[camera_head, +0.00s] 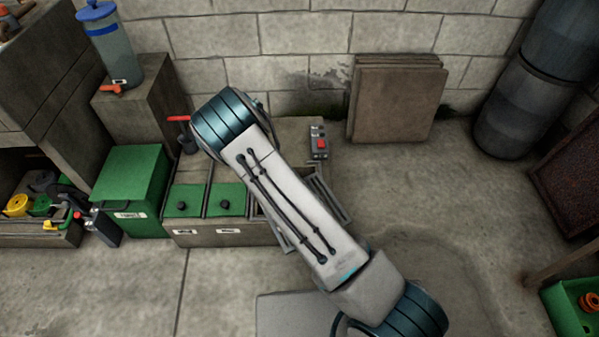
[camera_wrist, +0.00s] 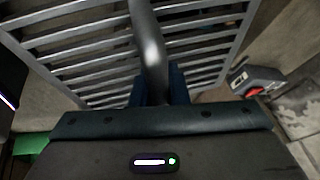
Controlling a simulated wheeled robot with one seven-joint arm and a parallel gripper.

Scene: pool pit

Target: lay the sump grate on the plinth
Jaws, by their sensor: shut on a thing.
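The sump grate (camera_wrist: 80,42) is a grey metal frame of parallel bars with a raised rounded handle (camera_wrist: 148,40). My gripper (camera_wrist: 164,92) is shut on this handle in the wrist view. In the head view the grate's edge (camera_head: 332,196) shows to the right of my arm, and my arm hides its middle and my gripper. A pale concrete block (camera_head: 290,128), which looks like the plinth, stands behind the arm against the wall. The grate is at or over its front side; whether it touches the block I cannot tell.
A small grey box with a red button (camera_head: 319,143) sits by the grate; it also shows in the wrist view (camera_wrist: 257,79). Green-lidded bins (camera_head: 185,201) and a green box (camera_head: 130,185) stand left. Slabs (camera_head: 395,100) lean on the wall.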

